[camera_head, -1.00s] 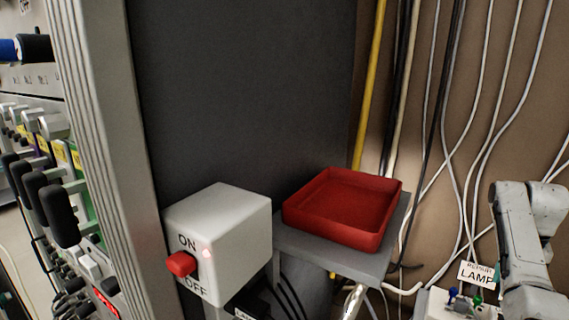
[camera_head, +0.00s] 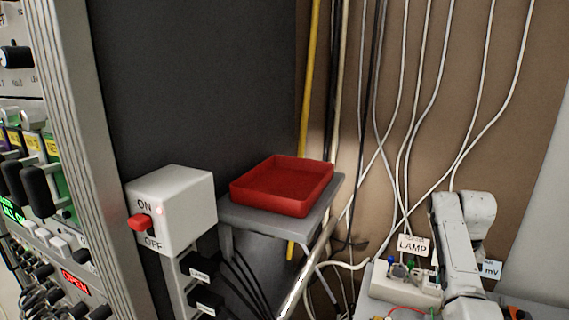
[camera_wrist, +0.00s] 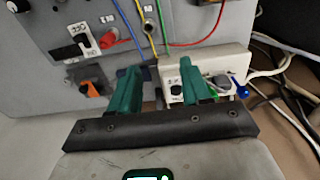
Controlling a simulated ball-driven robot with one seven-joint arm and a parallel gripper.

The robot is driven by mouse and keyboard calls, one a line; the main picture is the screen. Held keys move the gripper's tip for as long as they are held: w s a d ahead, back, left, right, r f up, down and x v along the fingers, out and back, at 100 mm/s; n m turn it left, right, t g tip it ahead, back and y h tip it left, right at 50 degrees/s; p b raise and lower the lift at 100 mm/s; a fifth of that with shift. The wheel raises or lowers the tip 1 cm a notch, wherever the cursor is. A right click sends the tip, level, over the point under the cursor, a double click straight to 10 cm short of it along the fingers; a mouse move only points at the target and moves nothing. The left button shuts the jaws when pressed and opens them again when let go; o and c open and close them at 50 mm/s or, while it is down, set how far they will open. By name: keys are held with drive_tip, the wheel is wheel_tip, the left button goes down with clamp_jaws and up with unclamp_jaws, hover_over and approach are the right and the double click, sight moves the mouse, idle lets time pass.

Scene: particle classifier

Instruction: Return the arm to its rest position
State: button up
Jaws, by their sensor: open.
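My arm (camera_head: 458,245) shows at the right of the head view, its links bent downward beside a small white box labelled LAMP. My gripper (camera_wrist: 160,72) shows in the wrist view with its two green fingers apart and nothing between them. The fingers point toward a grey panel (camera_wrist: 55,30) and a white box (camera_wrist: 228,62) with small knobs. The right finger overlaps the white box in the picture; I cannot tell whether it touches. The gripper is not clearly visible in the head view.
A red tray (camera_head: 240,196) sits empty on a grey stand (camera_head: 225,214). A white ON/OFF switch box (camera_head: 190,205) stands left of it. A rack of instruments (camera_head: 35,185) is at the far left. Cables (camera_head: 408,120) hang along the back wall.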

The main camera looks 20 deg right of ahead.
drive_tip(key=s+a+f+n, duration=0.1)
drive_tip(key=s+a+f, duration=0.1)
drive_tip(key=a+f, duration=0.3)
drive_tip(key=s+a+f+n, duration=0.1)
drive_tip(key=s+a+f, duration=0.1)
drive_tip(key=a+f, duration=0.3)
drive_tip(key=s+a+f+n, duration=0.1)
drive_tip(key=a+f, duration=0.4)
drive_tip(key=a, duration=0.5)
drive_tip(key=shift+s+a+n, duration=0.15)
drive_tip(key=shift+s+n, duration=0.25)
drive_tip(key=shift+n, duration=0.9)
drive_tip(key=s+a, duration=0.1)
drive_tip(key=a, duration=0.1)
drive_tip(key=s+a+f, duration=0.1)
drive_tip(key=s+a, duration=0.1)
drive_tip(key=s+a+f, duration=0.1)
drive_tip(key=shift+s+a+f, duration=0.15)
drive_tip(key=shift+s+a, duration=0.25)
drive_tip(key=s+a+n, duration=0.2)
drive_tip(key=s+a, duration=0.3)
drive_tip(key=s, duration=0.2)
drive_tip(key=s+a+r+n, duration=0.1)
drive_tip(key=s+a, duration=0.4)
drive_tip(key=s, duration=0.2)
drive_tip(key=shift+s+r+n+t, duration=0.3)
drive_tip(key=shift+s+n+t, duration=0.05)
drive_tip(key=shift+n+t, duration=0.05)
